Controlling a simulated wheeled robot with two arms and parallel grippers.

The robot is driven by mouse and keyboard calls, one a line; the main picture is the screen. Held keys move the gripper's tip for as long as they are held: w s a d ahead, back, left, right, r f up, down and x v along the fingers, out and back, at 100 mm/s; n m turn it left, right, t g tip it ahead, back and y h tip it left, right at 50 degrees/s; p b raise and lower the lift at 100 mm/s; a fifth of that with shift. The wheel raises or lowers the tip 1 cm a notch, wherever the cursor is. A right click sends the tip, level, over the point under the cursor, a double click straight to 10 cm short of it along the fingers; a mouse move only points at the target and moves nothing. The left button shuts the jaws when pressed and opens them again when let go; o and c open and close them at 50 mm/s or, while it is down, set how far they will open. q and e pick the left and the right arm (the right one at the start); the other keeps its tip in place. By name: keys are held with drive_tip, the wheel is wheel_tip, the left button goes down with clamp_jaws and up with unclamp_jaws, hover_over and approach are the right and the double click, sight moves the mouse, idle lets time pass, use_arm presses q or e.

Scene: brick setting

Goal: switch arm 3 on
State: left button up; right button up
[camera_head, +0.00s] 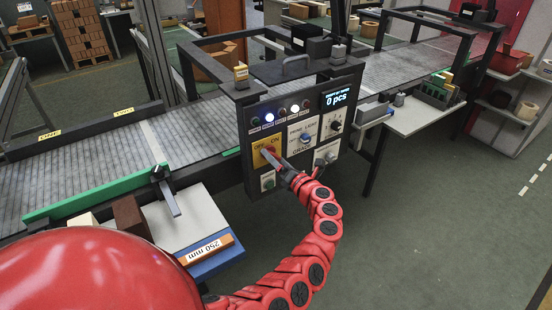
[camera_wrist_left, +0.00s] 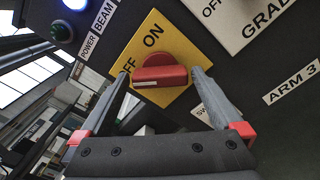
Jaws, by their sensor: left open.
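A yellow plate (camera_head: 262,144) marked OFF and ON is on the control panel (camera_head: 300,110). It carries a red rotary knob (camera_head: 268,153), which shows larger in the left wrist view (camera_wrist_left: 160,72). The knob's bar lies almost level in the wrist view, with a white mark at its left part. My left gripper (camera_head: 278,162) is at the knob. In the wrist view its two fingers (camera_wrist_left: 160,76) are open, one on each side of the knob; I cannot tell whether they touch it. An ARM 3 label (camera_wrist_left: 291,82) is right of the plate there. My right gripper is not in view.
Other knobs (camera_head: 305,138) and a display reading 0 pcs (camera_head: 337,97) are close to the plate on the panel. A lit blue lamp (camera_head: 269,117) is above it. A conveyor (camera_head: 90,165) runs behind. A block marked 250 mm (camera_head: 210,249) lies at lower left. The floor at right is clear.

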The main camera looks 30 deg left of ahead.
use_arm(q)
drive_tip(key=shift+c, duration=0.2)
drive_tip(key=c, duration=1.1)
drive_tip(key=shift+m, duration=0.4)
drive_tip(key=shift+f+m+p, duration=0.1)
drive_tip(key=shift+m+p, duration=4.4)
drive_tip(key=shift+m, duration=4.1)
